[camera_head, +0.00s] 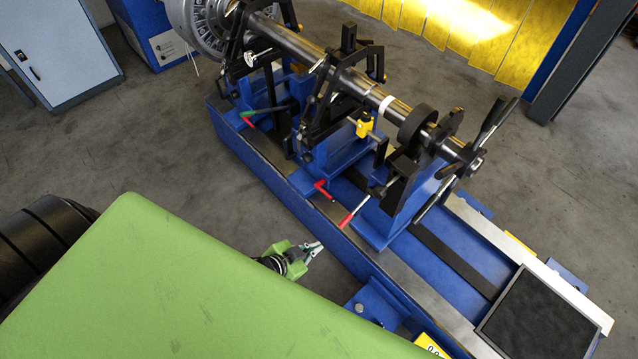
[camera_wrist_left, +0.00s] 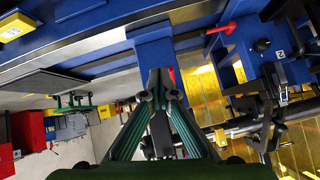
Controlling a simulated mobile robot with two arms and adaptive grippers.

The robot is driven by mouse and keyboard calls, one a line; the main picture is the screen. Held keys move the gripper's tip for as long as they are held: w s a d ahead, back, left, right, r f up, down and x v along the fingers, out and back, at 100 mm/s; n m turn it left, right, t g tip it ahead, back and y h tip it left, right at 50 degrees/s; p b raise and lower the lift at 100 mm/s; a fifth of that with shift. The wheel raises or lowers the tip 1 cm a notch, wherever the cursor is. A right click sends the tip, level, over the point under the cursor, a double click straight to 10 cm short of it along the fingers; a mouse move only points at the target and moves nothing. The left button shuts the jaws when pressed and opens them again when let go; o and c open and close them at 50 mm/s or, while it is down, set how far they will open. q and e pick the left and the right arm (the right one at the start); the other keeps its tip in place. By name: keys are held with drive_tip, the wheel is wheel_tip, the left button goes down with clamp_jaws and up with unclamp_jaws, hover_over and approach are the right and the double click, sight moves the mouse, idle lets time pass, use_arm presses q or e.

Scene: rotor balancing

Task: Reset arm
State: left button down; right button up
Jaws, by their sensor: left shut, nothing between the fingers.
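My left gripper (camera_head: 312,249) is in the middle of the head view, beside the near side of the blue balancing machine bed (camera_head: 262,150). Its fingers are shut and empty. In the left wrist view its fingertips (camera_wrist_left: 160,75) meet in front of the blue machine. I cannot tell from the head view whether the fingertips touch the machine. My green body cover (camera_head: 150,290) hides most of the left arm. My right gripper is not in view.
A steel rotor shaft (camera_head: 300,48) lies on black supports along the bed. A red-tipped lever (camera_head: 346,219) sticks out near the gripper. A black pad (camera_head: 540,320) covers the bed's right end. A grey cabinet (camera_head: 60,50) stands at upper left. Bare floor lies left of the bed.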

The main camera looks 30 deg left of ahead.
use_arm(q)
drive_tip(key=s+a+f+n+g+y, duration=0.1)
drive_tip(key=s+a+f+g, duration=0.1)
drive_tip(key=s+f, duration=0.6)
drive_tip(key=s+a+f+n+g+y, duration=0.1)
drive_tip(key=s+a+f+g, duration=0.15)
drive_tip(key=s+f, duration=0.55)
drive_tip(key=s+d+f+g, duration=0.1)
drive_tip(key=s+f+g, duration=0.1)
drive_tip(key=s, duration=0.6)
drive_tip(key=s+d+f+n+g, duration=0.1)
drive_tip(key=s+f, duration=0.3)
drive_tip(key=s, duration=0.4)
drive_tip(key=shift+s+g+y, duration=0.3)
drive_tip(key=shift+g+y, duration=0.1)
drive_tip(key=shift+g, duration=0.05)
